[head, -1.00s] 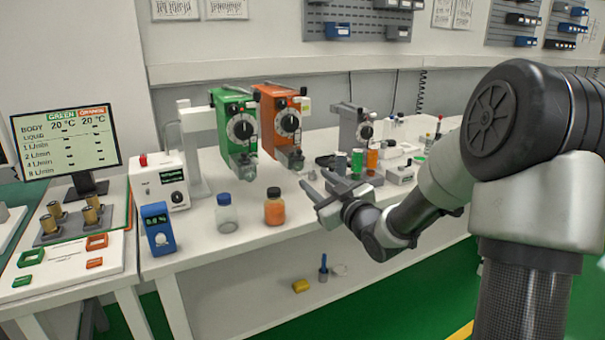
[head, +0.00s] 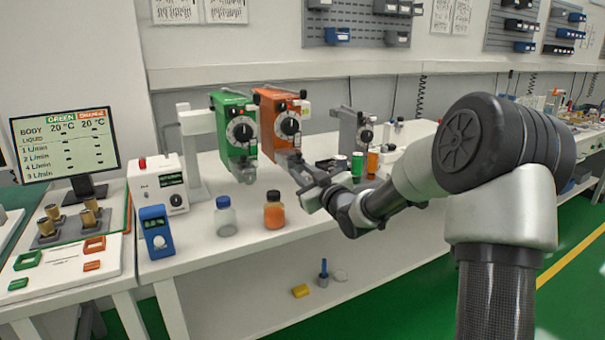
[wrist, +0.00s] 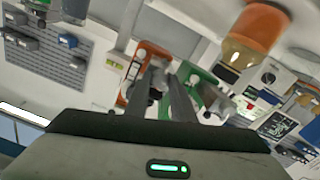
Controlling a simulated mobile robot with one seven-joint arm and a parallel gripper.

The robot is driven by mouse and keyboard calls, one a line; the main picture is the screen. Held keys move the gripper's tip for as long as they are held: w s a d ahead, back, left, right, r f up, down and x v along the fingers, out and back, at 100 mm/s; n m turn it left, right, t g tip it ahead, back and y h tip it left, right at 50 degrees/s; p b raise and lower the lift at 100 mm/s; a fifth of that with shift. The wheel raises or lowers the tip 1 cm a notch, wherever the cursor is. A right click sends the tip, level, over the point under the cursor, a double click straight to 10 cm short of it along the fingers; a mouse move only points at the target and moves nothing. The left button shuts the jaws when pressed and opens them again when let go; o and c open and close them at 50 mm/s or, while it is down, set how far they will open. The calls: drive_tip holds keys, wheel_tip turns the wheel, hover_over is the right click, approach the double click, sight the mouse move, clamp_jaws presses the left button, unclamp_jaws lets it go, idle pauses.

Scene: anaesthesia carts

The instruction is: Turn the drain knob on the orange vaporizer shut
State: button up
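I cannot make out the drain knob; my fingers cover that area, and contact is unclear.
The green vaporizer (head: 222,112) stands close on the left. A bottle of orange liquid (head: 274,212) and a clear blue-capped bottle (head: 225,217) stand in front. Green (head: 357,164) and orange (head: 373,162) containers are right, beyond my wrist. The front bench edge is below my arm.

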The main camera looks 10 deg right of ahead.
clamp_jaws()
drive_tip(key=shift+m, duration=0.3)
drive_tip(key=m+p, duration=0.2)
drive_tip(key=shift+r+m, duration=0.1)
drive_tip(key=shift+m, duration=0.2)
drive_tip(key=shift+m+y+p, duration=0.3)
drive_tip(key=shift+m+p, duration=0.75)
drive_tip(key=shift+m, duration=0.85)
drive_tip(key=o, duration=0.7)
unclamp_jaws()
drive_tip(key=shift+o, duration=0.2)
